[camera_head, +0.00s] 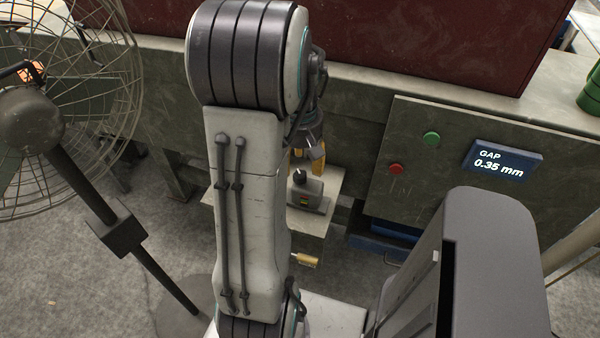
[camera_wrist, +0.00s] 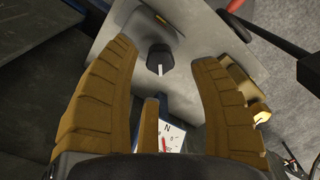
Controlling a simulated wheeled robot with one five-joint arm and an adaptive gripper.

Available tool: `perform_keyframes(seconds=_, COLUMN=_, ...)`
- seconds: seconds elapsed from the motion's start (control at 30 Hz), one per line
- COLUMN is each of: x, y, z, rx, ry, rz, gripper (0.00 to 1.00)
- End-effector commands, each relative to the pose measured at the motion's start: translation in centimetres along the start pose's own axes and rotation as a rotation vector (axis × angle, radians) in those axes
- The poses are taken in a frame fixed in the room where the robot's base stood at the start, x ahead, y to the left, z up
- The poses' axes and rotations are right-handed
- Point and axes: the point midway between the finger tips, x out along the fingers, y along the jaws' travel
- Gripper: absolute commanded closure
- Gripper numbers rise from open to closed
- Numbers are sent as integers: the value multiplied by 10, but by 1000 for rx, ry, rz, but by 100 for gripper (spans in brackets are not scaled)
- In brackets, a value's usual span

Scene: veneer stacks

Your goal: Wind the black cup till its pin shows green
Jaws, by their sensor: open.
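The black cup (camera_head: 300,175) is small and dark and sits on top of a grey block on a pale stand. In the wrist view the cup (camera_wrist: 158,54) shows from above as a dark rounded shape with a pale stripe at its lower edge. I see no green on it, and I cannot tell whether the stripe is its pin. My gripper (camera_head: 307,158) points down above the cup. In the wrist view its yellow-brown fingers (camera_wrist: 165,66) are spread wide, with the cup between and beyond the tips, apart from them. Nothing is held.
The pale stand (camera_head: 328,182) has a brass handle (camera_head: 305,260) at its front. A panel at right has a green button (camera_head: 431,138), a red button (camera_head: 396,168) and a display (camera_head: 502,160) reading GAP 0.35 mm. A fan (camera_head: 50,120) stands left. A printed N dial (camera_wrist: 172,138) lies below the fingers.

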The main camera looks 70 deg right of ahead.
Motion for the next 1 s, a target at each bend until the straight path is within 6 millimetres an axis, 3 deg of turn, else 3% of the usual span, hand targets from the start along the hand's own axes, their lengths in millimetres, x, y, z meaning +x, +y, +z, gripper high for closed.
perform_keyframes(seconds=0.3, x=32, y=0, z=0, rx=1, ry=-1, rz=-1, gripper=43)
perform_keyframes(seconds=0.77, x=38, y=0, z=0, rx=1, ry=0, rz=0, gripper=42)
perform_keyframes(seconds=1.0, x=37, y=0, z=0, rx=1, ry=0, rz=0, gripper=63)
